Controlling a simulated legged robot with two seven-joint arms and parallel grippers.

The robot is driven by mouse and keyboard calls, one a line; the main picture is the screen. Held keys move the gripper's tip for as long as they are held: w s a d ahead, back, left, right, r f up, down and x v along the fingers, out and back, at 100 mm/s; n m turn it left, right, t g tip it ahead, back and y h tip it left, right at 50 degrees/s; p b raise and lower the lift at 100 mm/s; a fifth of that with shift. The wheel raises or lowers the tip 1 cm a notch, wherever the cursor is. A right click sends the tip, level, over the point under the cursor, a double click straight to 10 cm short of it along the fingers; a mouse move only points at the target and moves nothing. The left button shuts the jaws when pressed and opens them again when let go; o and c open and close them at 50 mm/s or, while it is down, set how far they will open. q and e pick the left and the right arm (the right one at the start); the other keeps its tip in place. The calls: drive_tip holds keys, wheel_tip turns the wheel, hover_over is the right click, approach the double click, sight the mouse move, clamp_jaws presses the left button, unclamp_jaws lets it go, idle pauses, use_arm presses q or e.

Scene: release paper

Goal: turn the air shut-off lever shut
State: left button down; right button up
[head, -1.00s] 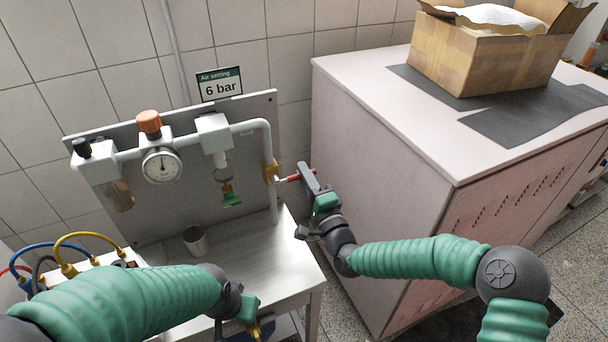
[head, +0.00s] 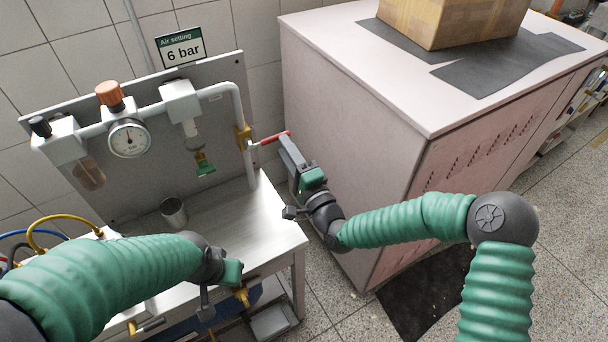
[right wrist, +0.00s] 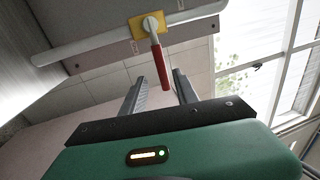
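The shut-off lever (head: 273,137) has a red grip and sticks out to the right from a brass valve (head: 243,138) on the pipe's downward leg. In the right wrist view the red lever (right wrist: 161,66) stands crosswise to the pipe. My right gripper (head: 287,150) is at the lever's free end. In the right wrist view its two fingers (right wrist: 158,88) are apart, with the lever's end in line with the gap between them; contact does not show. My left gripper (head: 222,297) is low over the bench's front edge, its fingertips partly hidden.
A metal cup (head: 173,211) stands on the steel bench (head: 230,225). A large pale cabinet (head: 340,140) stands close right of the lever.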

drive_tip(key=v, duration=1.2)
drive_tip(key=shift+d, duration=0.2)
drive_tip(key=shift+s+f, duration=0.1)
